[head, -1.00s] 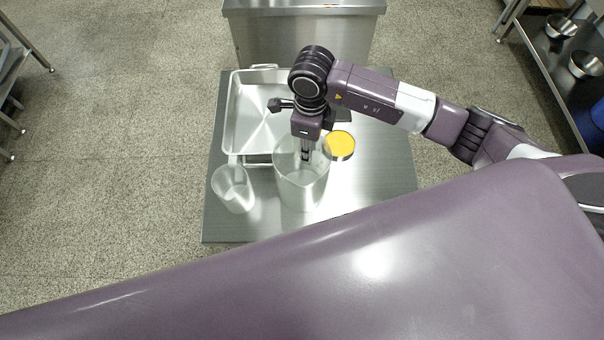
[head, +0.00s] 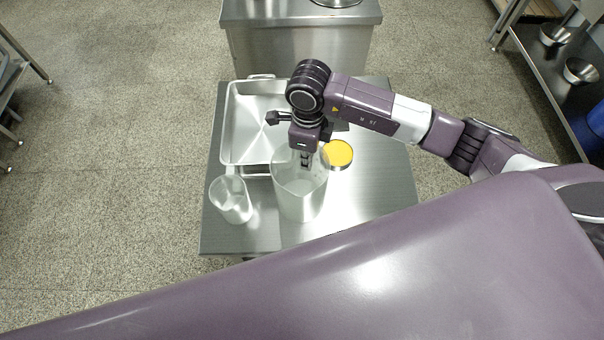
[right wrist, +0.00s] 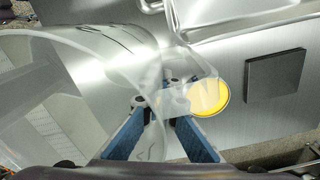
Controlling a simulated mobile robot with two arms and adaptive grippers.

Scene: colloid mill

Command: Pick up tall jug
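The tall jug (head: 301,198) is clear, wide-mouthed and upright on the steel table's near part. A smaller clear jug (head: 231,201) stands to its left. My right gripper (head: 305,160) points down at the far side of the tall jug in the head view. In the right wrist view the blue-padded fingers of the right gripper (right wrist: 160,108) stand apart, with a clear strip of the tall jug (right wrist: 95,75), handle or wall, between them. I see a gap beside this strip, so the fingers do not look closed on it. My left gripper is out of view.
A steel tray (head: 228,125) lies behind the jugs. A round yellow-topped item (head: 340,153) sits right of the tall jug and a dark flat block (right wrist: 275,75) shows near it. The table's right part (head: 385,180) is clear. A steel cabinet (head: 300,50) stands behind.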

